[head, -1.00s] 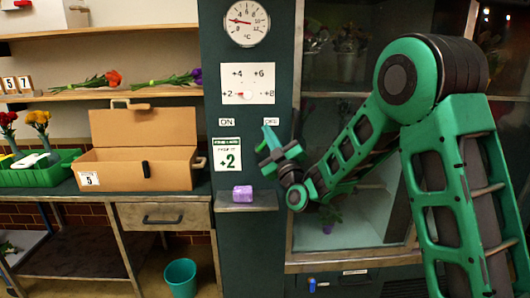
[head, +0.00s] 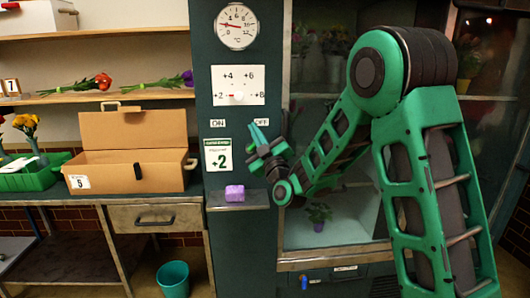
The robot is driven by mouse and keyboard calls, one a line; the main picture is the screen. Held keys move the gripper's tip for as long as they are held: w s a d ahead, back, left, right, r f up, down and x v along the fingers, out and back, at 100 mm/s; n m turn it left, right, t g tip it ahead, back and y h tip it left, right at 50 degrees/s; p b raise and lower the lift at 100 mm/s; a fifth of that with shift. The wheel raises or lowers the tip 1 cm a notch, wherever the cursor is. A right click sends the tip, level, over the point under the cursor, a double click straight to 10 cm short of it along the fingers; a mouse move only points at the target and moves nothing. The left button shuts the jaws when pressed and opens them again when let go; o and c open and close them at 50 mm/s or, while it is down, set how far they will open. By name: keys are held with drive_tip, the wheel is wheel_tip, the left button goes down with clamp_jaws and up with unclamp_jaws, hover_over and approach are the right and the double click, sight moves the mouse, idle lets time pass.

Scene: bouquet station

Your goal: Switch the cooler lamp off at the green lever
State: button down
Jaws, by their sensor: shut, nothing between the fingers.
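My gripper (head: 258,136) is shut and empty, with its fingers pointing up just below the OFF label (head: 261,122) on the dark green cooler panel (head: 226,176). The ON label (head: 218,123) is to its left. I cannot make out the green lever apart from my green gripper, which covers that part of the panel. Whether the fingers touch anything there is not clear. The glass-fronted cooler (head: 335,262) is to the right, partly behind my arm. Its lower inside looks pale, its upper part dim; I cannot tell whether the lamp is on.
An open cardboard box (head: 125,178) stands on the workbench.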

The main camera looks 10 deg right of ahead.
drive_tip(key=v, duration=0.9)
drive_tip(key=shift+s+d+r, duration=0.15)
drive_tip(key=shift+r, duration=0.1)
idle(0.4)
